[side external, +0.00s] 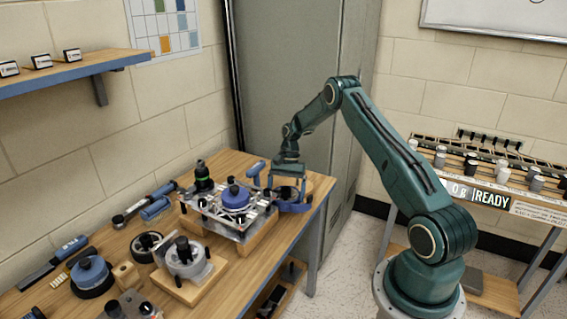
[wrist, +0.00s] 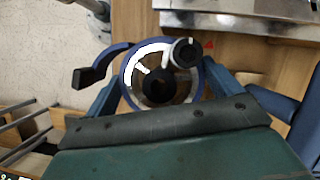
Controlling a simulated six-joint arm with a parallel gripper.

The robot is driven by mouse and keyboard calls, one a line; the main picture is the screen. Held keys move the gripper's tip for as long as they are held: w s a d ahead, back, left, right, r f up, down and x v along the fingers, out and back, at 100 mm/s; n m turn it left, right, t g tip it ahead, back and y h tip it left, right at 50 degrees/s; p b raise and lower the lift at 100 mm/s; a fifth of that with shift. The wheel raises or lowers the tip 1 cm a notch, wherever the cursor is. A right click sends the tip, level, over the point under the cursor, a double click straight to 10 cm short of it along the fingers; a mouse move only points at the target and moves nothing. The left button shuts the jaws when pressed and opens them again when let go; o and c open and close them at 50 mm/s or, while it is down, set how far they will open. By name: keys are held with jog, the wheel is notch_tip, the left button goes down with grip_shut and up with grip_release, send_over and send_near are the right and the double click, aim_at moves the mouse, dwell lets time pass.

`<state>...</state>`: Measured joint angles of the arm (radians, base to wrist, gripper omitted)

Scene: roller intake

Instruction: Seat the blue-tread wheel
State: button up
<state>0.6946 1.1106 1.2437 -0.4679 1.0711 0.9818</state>
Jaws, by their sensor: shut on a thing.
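The blue-tread wheel (wrist: 138,60) is a blue ring with a pale inner face and a dark round centre in the wrist view. My gripper (wrist: 162,82) is shut on it, with one finger on each side of the ring. In the side external view my gripper (side external: 289,188) points down near the right end of the bench. The blue of the wheel (side external: 296,208) shows just below the fingers there. I cannot tell whether the wheel touches what is under it. A curved blue arm with a black end (wrist: 88,78) lies left of the ring.
A grey round fixture (side external: 187,262), a blue-topped part (side external: 91,274) and tools crowd the wooden bench (side external: 240,287). A dark round knob (wrist: 186,52) is at the ring's upper right.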

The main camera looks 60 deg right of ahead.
aim_at(286, 199)
jog(key=shift+f, duration=1.35)
jog(key=shift+f, duration=0.15)
jog(key=o, duration=1.1)
jog(key=shift+v, duration=3.75)
